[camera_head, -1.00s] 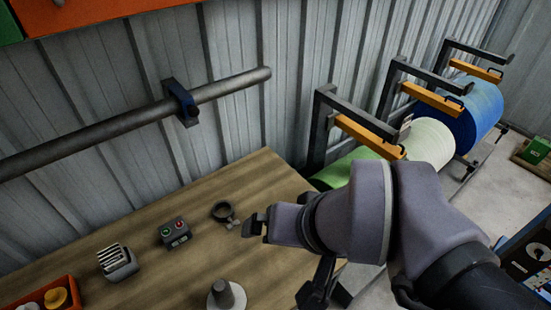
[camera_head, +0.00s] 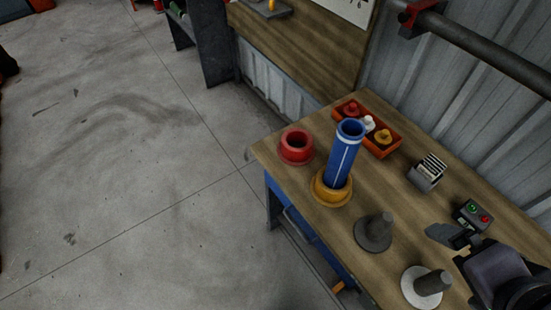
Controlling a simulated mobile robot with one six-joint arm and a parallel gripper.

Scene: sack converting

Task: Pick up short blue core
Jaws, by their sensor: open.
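A blue core (camera_head: 344,157) with a white stripe stands upright in a yellow ring-shaped base (camera_head: 321,194) on the wooden workbench. Its hollow top end is open and faces up. The yellow base hides its lower end. It is the only blue core in view, so I cannot compare its length. My gripper (camera_head: 456,236) is at the lower right, over the bench near the button box. It is open, well to the right of the blue core and apart from it.
A red ring-shaped base (camera_head: 296,148) sits left of the core. An orange tray (camera_head: 381,149) with small knobs is behind it. A dark peg (camera_head: 374,231) and a white-based peg (camera_head: 428,287) stand between core and arm. A slotted holder (camera_head: 427,173) and button box (camera_head: 472,215) stand further right.

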